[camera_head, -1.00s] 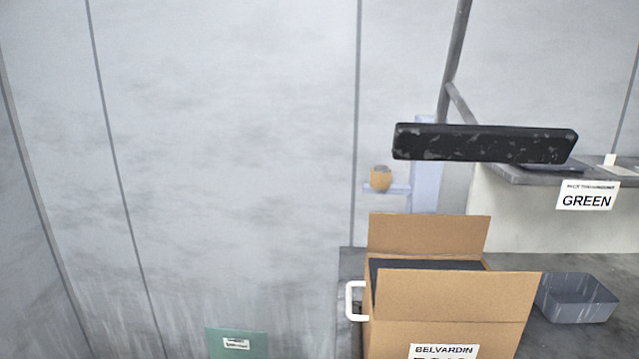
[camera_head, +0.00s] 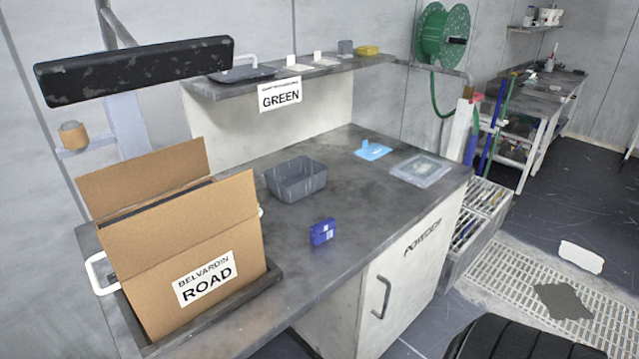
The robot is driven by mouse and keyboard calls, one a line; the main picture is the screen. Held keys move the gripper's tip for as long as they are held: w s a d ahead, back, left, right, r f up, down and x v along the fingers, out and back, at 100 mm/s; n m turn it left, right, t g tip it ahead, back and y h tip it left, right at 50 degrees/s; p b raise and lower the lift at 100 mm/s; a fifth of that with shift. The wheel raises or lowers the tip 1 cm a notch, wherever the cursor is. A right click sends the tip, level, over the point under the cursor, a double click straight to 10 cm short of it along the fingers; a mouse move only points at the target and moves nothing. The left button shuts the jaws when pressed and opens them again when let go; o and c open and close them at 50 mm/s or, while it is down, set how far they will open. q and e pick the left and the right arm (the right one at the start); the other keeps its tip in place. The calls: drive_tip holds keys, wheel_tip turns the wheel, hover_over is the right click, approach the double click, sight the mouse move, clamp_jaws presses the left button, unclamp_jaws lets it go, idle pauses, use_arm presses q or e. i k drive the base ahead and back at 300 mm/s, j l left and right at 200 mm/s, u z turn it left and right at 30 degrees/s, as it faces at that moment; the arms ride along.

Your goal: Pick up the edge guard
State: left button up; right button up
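I cannot tell for sure which thing is the edge guard; nothing in view is labelled so. A small dark blue block (camera_head: 322,231) stands on the grey worktop (camera_head: 335,265), right of the cardboard box. A light blue piece with a raised part (camera_head: 371,150) lies toward the back of the worktop. A flat clear-lidded grey case (camera_head: 421,170) lies near its right edge. Neither of my grippers is in view.
An open cardboard box (camera_head: 200,265) labelled BELVARDIN ROAD sits in a dark tray at left. A grey bin (camera_head: 296,180) is behind the blue block. A black bar (camera_head: 135,70) overhangs the left. A grated floor platform (camera_head: 510,278) lies right, with a dark sheet (camera_head: 562,301) there.

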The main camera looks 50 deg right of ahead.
sight(322, 230)
drive_tip(key=z, duration=1.45)
drive_tip(key=l+u, duration=0.15)
drive_tip(key=u, duration=2.2)
drive_tip(key=j+z, duration=0.1)
drive_tip(key=z, duration=2.15)
drive_tip(key=l+u, duration=1)
drive_tip(key=i+j, duration=0.05)
drive_tip(key=j, duration=0.05)
